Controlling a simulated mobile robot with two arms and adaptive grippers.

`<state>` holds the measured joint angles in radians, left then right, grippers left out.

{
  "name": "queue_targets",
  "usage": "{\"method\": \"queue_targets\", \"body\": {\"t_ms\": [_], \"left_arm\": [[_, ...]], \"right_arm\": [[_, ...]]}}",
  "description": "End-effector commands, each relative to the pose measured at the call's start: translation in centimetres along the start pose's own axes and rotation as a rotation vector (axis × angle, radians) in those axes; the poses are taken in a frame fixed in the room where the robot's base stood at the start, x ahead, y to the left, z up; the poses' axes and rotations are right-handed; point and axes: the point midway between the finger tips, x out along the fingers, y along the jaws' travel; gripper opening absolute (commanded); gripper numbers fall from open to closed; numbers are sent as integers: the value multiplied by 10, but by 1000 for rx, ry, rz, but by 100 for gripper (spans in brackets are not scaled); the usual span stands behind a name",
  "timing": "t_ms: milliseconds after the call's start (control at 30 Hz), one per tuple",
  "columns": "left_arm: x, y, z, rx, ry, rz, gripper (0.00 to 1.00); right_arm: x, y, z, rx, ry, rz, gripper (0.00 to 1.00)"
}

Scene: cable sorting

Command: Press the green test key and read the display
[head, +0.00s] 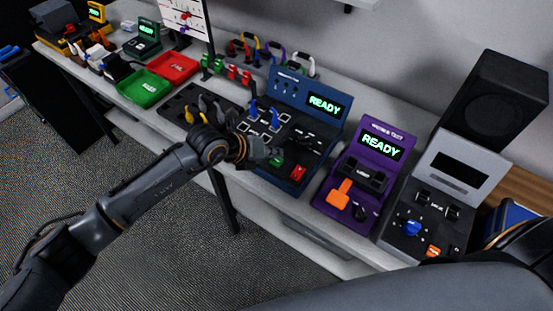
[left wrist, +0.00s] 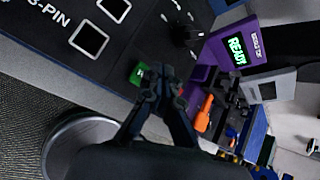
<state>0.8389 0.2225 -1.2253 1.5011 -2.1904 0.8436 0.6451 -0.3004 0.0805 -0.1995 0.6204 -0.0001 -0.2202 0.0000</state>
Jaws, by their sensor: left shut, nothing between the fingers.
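The blue tester (head: 309,182) stands on the bench in the middle of the head view. Its display (head: 323,105) reads READY in green letters. The green test key (head: 277,161) is on its front panel, to the left of a red key (head: 298,172). My left gripper (head: 266,153) is shut and empty, just beside the green key in this view. In the left wrist view the green key (left wrist: 138,74) shows just left of the shut fingertips (left wrist: 165,72); I cannot tell whether they touch it. My right gripper is out of view.
A purple tester (head: 331,213) with its own READY display (head: 382,147) stands to the right, then a grey unit (head: 468,155) with a dark screen. Green (head: 143,88) and red (head: 172,67) trays and several cables lie to the left. A black speaker (head: 490,100) stands behind.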

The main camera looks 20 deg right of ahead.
Motion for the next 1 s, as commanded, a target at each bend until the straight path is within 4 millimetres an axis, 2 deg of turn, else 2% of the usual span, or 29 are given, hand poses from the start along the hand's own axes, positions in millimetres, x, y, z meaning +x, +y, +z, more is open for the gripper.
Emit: {"method": "queue_targets", "body": {"t_ms": [1000], "left_arm": [[6,4,-4,0,0,0,0]], "right_arm": [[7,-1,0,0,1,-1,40]]}}
